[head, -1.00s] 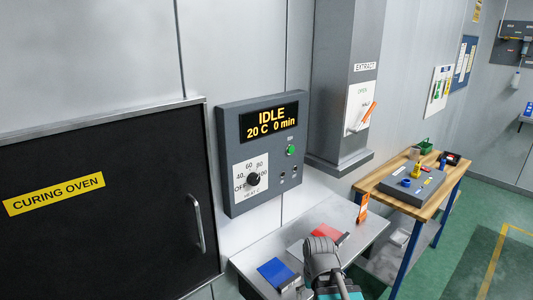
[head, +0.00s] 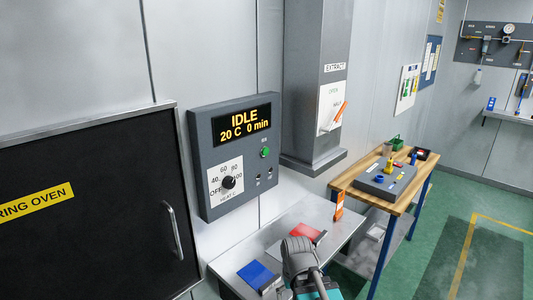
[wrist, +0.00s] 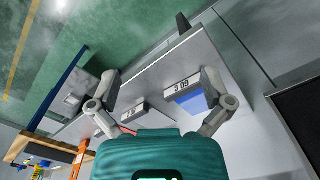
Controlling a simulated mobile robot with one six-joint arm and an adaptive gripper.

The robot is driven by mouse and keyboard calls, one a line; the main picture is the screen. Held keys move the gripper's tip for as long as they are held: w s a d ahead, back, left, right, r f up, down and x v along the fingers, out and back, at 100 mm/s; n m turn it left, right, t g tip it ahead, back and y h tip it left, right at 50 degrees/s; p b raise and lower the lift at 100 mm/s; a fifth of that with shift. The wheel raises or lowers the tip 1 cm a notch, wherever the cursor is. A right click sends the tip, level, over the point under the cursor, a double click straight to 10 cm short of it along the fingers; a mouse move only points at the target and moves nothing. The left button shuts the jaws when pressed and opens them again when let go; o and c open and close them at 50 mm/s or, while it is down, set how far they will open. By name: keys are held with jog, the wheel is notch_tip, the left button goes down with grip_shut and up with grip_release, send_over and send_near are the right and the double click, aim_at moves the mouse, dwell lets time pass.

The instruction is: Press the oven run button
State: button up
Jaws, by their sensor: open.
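The oven control panel (head: 202,190) is a grey box on the wall, right of the curing oven door (head: 90,220). Its display (head: 242,124) reads IDLE, 20 C, 0 min. A green button (head: 265,152) sits below the display on the right, with a small label above it too small to read surely. A black heat dial (head: 229,182) is at lower left of the panel, and two small dark fittings lie below the button. My gripper (wrist: 160,100) is open and empty, its fingers spread over the metal shelf. In the head view it is below and right of the panel, clear of the button.
A metal shelf (head: 325,222) under the panel holds a blue block (head: 255,274) and a red block (head: 306,232). A grey extract duct (head: 312,90) with a lever stands right of the panel. A wooden workbench (head: 345,184) is further right; the green floor beyond is open.

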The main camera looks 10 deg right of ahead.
grip_shut()
dwell(0.3)
dwell(1.1)
